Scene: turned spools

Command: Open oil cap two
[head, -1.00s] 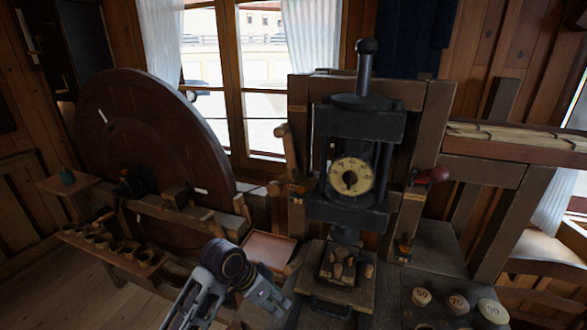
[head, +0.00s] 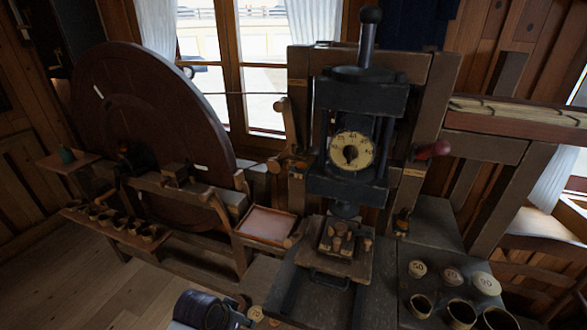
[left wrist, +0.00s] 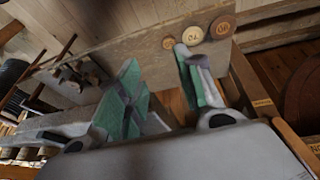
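I cannot tell for certain which part is oil cap two. My left arm shows only as a dark joint at the bottom edge of the head view. In the left wrist view my left gripper (left wrist: 158,66) has its two green-padded fingers apart, with nothing visible between them. Round numbered wooden discs (left wrist: 222,27) lie beyond the fingertips. My right gripper is not visible.
A large dark wheel (head: 150,120) stands at the left. A shallow tray (head: 265,225) lies left of the press. Numbered lids (head: 453,276) and open cups (head: 460,312) stand on the right bench. A red-knobbed handle (head: 434,150) juts from the right post.

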